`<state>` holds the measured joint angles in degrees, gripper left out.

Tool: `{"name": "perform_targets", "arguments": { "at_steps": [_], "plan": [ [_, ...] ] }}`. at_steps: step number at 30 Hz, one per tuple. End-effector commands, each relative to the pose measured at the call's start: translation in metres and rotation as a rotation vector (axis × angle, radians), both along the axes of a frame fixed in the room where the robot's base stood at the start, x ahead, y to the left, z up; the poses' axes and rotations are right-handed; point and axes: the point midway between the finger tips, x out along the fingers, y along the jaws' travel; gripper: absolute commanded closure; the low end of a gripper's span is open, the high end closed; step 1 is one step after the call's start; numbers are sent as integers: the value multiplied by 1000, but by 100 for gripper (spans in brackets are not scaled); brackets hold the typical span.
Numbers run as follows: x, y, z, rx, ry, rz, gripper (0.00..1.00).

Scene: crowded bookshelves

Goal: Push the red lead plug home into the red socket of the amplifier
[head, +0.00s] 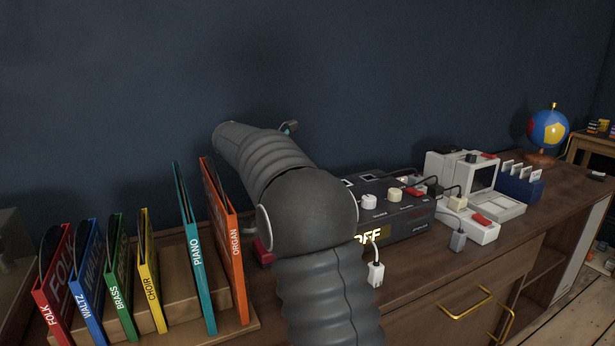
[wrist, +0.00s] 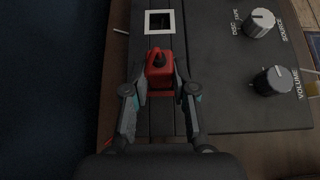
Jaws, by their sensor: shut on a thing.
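The red lead plug (wrist: 159,62) sits between the two fingertips of my gripper (wrist: 160,76) in the wrist view, with a dark lead stub on its top. My gripper is shut on it. A red edge (wrist: 160,94) shows just below the plug, on the dark top of the amplifier (wrist: 225,110); it looks like the red socket's rim, mostly covered by the plug. I cannot tell how deep the plug sits. In the head view, the amplifier (head: 405,222) stands on the cabinet with a lit OFF sign; my arm hides the gripper and plug there.
A white-framed square socket (wrist: 159,21) lies beyond the plug. Knobs (wrist: 273,80) stand to the right. Upright record sleeves (head: 195,250) stand left of my arm; a pale computer (head: 480,190) stands right.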

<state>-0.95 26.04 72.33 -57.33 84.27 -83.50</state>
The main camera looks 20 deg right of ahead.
Motion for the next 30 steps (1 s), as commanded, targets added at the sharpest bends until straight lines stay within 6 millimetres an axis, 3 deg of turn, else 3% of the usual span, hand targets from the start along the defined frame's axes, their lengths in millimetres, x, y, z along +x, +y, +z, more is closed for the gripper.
{"name": "perform_targets", "arguments": {
  "at_steps": [29,30],
  "plan": [
    [0,0,-21,0,1,1,100],
    [0,0,-21,0,0,0,64]
  ]
}}
